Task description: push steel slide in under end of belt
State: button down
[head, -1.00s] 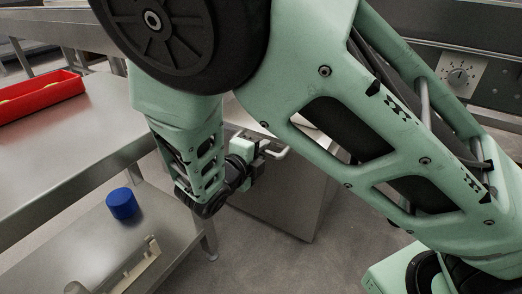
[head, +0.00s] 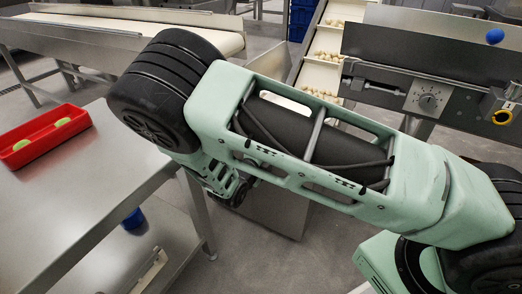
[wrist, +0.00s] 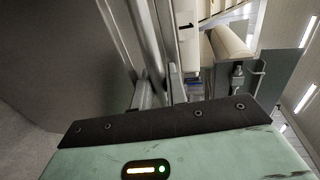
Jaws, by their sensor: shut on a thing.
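The steel slide (head: 275,215) stands as a grey metal body below the belt (head: 327,58) in the head view, partly hidden by my arm. In the wrist view its broad grey face (wrist: 60,55) fills the left side. My gripper (wrist: 165,100) is shut on a metal bar beside that face, seemingly the slide's handle; the fingertips are hard to make out. In the head view my gripper (head: 238,192) is mostly behind my forearm. The cream end of a belt or roller (wrist: 228,42) shows at the upper right of the wrist view; its gap to the slide is unclear.
A steel table (head: 60,190) stands at left with a red tray (head: 42,135) holding green-yellow pieces. A blue cylinder (head: 133,219) is on its lower shelf. Bare floor lies at lower middle.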

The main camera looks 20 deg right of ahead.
jog(key=shift+w+d, duration=0.4)
jog(key=shift+w, duration=0.1)
jog(key=c, duration=1.5)
grip_release()
jog(key=shift+s, duration=0.1)
jog(key=shift+s+f, duration=0.1)
